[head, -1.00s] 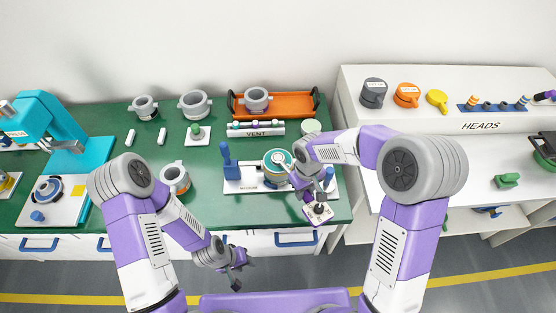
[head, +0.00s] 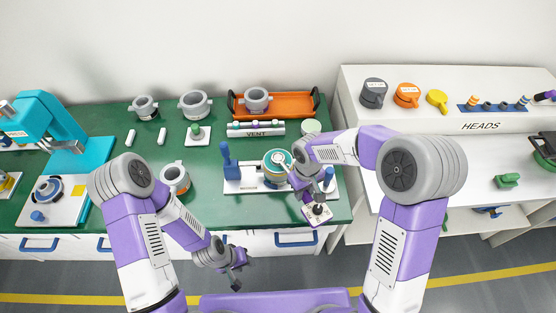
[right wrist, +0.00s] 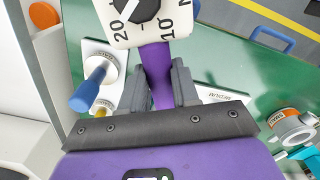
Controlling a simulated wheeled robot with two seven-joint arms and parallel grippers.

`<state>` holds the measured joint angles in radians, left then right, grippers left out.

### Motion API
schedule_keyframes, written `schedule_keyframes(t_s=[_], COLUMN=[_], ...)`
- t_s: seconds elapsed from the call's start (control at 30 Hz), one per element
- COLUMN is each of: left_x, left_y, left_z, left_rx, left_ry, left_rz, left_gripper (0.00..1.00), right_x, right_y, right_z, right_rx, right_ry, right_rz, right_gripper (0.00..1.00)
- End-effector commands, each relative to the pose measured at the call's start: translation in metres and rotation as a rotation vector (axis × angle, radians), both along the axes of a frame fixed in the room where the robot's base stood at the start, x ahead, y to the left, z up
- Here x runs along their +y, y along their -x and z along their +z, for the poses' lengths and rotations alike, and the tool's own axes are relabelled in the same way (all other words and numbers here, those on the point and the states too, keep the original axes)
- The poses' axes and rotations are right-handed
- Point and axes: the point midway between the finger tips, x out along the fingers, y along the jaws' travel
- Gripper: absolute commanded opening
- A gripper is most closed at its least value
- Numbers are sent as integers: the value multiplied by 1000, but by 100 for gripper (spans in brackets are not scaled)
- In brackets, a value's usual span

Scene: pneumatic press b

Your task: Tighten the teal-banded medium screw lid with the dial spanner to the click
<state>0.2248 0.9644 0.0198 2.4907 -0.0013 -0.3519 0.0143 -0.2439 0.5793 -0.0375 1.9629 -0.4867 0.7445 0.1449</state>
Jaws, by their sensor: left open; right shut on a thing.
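The vessel with the teal-banded lid (head: 277,160) stands on a white holder plate (head: 236,186) near the green bench's front edge. My right gripper (head: 309,190) is just right of it in the head view, partly covering that side. It is shut on the purple handle of the dial spanner (head: 318,212). In the right wrist view the handle (right wrist: 157,75) lies between the fingers, and the white dial (right wrist: 137,22) shows 20 and 10. The dial is apart from the lid, toward the bench's front edge. My left gripper (head: 236,268) is open and empty in front of the bench.
Blue-handled clamps flank the holder, the left one (head: 227,155) clear in view. A grey cup (head: 175,178) stands to the left. Behind are the VENT rack (head: 255,132) and an orange tray (head: 294,105). A white HEADS shelf (head: 455,126) stands right.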

Motion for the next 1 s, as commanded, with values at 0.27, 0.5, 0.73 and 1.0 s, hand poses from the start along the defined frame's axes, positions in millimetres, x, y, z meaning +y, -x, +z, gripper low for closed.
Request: schedule_keyframes(t_s=[0.27, 0.5, 0.73, 1.0], left_x=[0, 0, 0, 0], left_y=[0, 0, 0, 0], left_z=[0, 0, 0, 0], left_rx=[0, 0, 0, 0], left_ry=[0, 0, 0, 0], left_rz=[0, 0, 0, 0], left_gripper=[43, 43, 43, 43], right_x=[11, 20, 29, 39], right_y=[5, 8, 10, 13], right_z=[0, 0, 0, 0], right_rx=[0, -1, -1, -2], right_ry=[0, 0, 0, -1], right_rz=[-68, -127, -184, -252], right_gripper=[0, 0, 0, 0])
